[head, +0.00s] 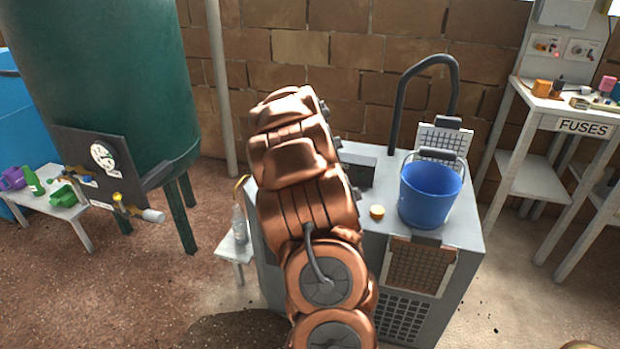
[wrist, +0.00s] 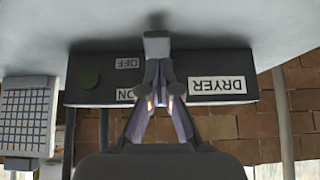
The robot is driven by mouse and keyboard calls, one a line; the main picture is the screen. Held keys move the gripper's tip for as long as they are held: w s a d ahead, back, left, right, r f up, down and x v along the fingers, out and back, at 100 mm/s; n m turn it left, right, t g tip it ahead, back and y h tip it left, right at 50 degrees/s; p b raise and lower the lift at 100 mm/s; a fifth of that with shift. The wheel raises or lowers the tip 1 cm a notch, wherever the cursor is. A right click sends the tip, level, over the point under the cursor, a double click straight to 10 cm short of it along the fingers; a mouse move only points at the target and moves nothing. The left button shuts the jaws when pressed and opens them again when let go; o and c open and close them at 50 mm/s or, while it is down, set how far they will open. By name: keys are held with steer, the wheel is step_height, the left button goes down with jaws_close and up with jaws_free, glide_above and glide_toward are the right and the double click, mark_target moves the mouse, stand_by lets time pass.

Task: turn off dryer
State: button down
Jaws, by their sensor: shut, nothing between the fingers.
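The dark dryer control box (wrist: 215,75) shows upside down in the wrist view, with DRYER, ON and OFF labels and a dull green round spot (wrist: 90,79). My gripper (wrist: 157,70) is shut and empty, its fingers reaching in front of the box's middle, beside the ON and OFF labels. A small grey block (wrist: 157,44) shows at the fingertips; I cannot tell whether it is a switch lever or part of the fingers, nor whether they touch the box. In the head view the box (head: 357,168) stands on a grey cabinet (head: 385,222); my arm hides the gripper.
A blue bucket (head: 430,195), a small yellow cap (head: 377,212) and a dark curved pipe (head: 425,70) are on the cabinet. A brick wall (head: 340,55) stands behind. A green tank (head: 100,60) is at left, and a fuse table (head: 585,125) at right.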

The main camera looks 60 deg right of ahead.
steer(key=shift+d+r, duration=0.1)
steer(key=shift+r, duration=0.1)
steer(key=shift+r, duration=0.7)
steer(key=shift+r, duration=0.3)
steer(key=a+f+v, duration=0.1)
steer(key=a+v, duration=0.1)
steer(key=v, duration=1.1)
steer(key=shift+s+f, duration=0.35)
steer(key=shift+s, duration=0.05)
